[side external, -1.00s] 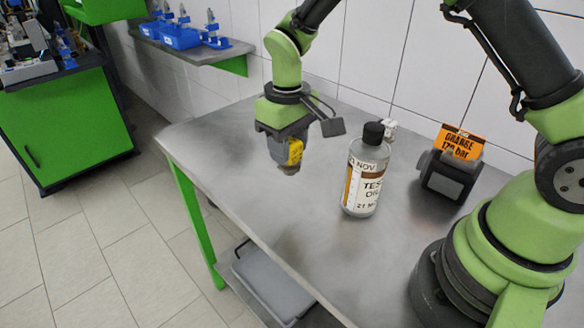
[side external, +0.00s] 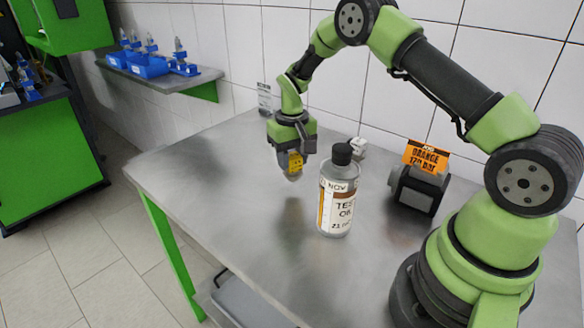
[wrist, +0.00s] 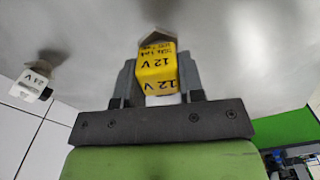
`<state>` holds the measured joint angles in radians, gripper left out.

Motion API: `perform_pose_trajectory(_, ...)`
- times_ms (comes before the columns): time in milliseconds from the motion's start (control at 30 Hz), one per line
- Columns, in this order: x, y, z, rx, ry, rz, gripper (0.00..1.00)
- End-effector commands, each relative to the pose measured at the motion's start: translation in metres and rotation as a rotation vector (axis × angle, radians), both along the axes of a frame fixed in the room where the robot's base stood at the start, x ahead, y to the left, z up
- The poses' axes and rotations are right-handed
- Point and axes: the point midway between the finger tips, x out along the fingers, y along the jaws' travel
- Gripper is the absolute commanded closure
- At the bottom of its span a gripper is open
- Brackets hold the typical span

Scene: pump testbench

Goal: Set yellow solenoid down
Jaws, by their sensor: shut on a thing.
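The yellow solenoid (side external: 296,163) is a small block with a grey lower end. In the wrist view the yellow solenoid (wrist: 158,70) reads "12 V" and sits between both fingers. My gripper (side external: 289,157) is shut on it and points down over the metal table (side external: 225,190), left of the oil bottle. In the wrist view my gripper (wrist: 158,78) has a finger on each side of the block. The grey end appears a little above the table, with a dark shadow by it; contact is hard to judge.
A dark block (side external: 416,190) with an orange sign (side external: 426,157) is further right. The table's left part is clear.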

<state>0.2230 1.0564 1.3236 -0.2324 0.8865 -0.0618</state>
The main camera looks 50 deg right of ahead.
Motion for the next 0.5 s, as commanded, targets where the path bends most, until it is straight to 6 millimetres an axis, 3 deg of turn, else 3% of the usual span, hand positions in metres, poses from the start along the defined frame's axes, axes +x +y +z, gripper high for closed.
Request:
perform_pose_trajectory(167,0.000,0.000,-0.024,0.000,0.002,0.002,0.94)
perform_pose_trajectory(500,0.000,0.000,-0.027,0.000,0.000,0.002,0.94)
